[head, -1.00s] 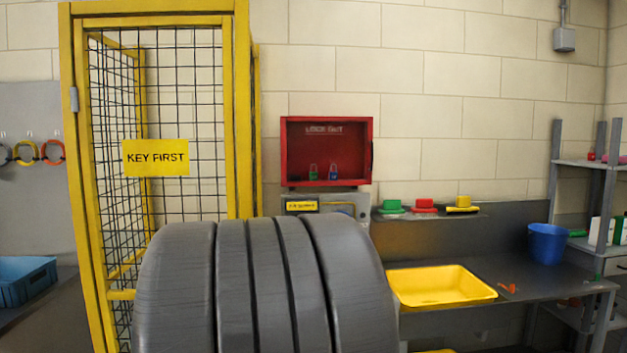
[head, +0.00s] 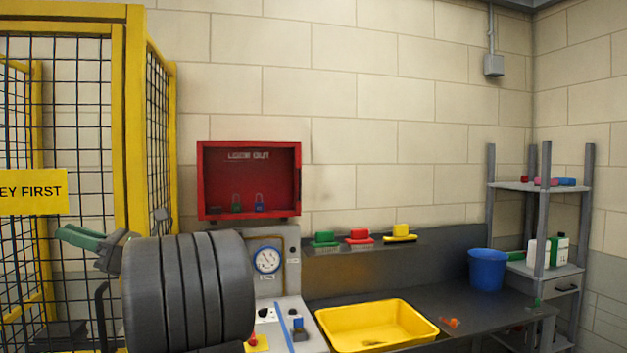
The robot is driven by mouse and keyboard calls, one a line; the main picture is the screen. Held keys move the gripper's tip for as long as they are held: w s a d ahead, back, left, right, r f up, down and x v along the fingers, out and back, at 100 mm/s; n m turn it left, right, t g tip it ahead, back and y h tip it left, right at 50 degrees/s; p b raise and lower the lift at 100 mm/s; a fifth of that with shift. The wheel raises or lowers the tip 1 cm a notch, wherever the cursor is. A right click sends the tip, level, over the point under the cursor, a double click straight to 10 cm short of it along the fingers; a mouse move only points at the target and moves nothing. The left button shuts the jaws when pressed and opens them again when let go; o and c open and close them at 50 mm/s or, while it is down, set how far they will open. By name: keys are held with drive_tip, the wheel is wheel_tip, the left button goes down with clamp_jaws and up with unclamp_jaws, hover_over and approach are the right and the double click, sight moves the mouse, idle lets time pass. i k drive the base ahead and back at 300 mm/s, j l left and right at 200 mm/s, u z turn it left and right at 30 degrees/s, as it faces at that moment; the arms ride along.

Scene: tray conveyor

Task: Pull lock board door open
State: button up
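The red lock board (head: 249,213) hangs on the block wall, left of the middle of the head view.
A panel with a gauge (head: 267,260) stands below the board. A yellow tray (head: 375,325) and a blue bucket (head: 487,270) are on the dark bench. A grey shelf (head: 540,187) stands at right. The yellow cage post (head: 128,120) is close to my gripper. Wall right of the board is clear.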

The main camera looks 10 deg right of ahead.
sight(200, 144)
drive_tip(key=i+l+z, duration=0.25)
drive_tip(key=i+l, duration=0.7)
drive_tip(key=i+l+z, duration=0.2)
drive_tip(key=i+l, duration=0.75)
drive_tip(key=i, duration=0.1)
